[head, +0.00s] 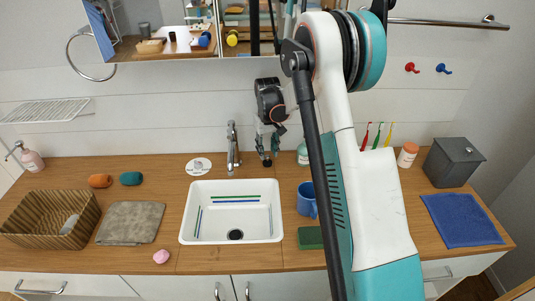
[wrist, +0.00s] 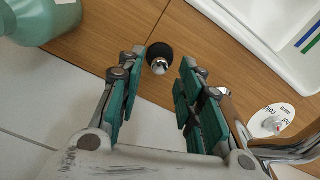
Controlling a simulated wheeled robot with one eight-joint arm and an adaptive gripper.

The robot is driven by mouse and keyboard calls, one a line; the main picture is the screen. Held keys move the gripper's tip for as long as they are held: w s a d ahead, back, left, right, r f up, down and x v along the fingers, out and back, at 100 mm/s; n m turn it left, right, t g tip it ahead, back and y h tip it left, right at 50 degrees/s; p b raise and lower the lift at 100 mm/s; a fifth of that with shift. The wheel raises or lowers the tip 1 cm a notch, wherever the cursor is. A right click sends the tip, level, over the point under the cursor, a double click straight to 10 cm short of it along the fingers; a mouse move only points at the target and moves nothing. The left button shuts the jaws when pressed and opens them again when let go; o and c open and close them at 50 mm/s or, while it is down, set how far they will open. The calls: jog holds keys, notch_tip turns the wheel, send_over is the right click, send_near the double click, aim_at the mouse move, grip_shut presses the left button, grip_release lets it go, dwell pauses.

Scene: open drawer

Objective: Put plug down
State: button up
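The plug (wrist: 160,54), a small dark round piece with a shiny metal knob, shows in the wrist view just beyond and between my fingertips. It appears to rest on the wooden counter and is small and dark below the gripper in the head view (head: 267,162). My gripper (wrist: 161,68) has its green-padded fingers spread, with a visible gap on both sides of the plug. In the head view my gripper (head: 267,146) points down at the back of the counter, right of the faucet. The white sink (head: 211,190) has a dark drain (head: 235,235).
The faucet (head: 233,150) stands close left of my gripper. A teal bottle (head: 302,155) stands close on the right, and a blue mug (head: 306,200) is nearer the front. A white round label (head: 199,166) lies left of the faucet. The counter (head: 285,200) between sink and mug is bare.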

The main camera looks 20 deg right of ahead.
aim_at(268, 156)
notch_tip(268, 156, up, 4)
jog(key=shift+r+p, duration=0.1)
jog(key=shift+p, duration=0.25)
dwell(0.4)
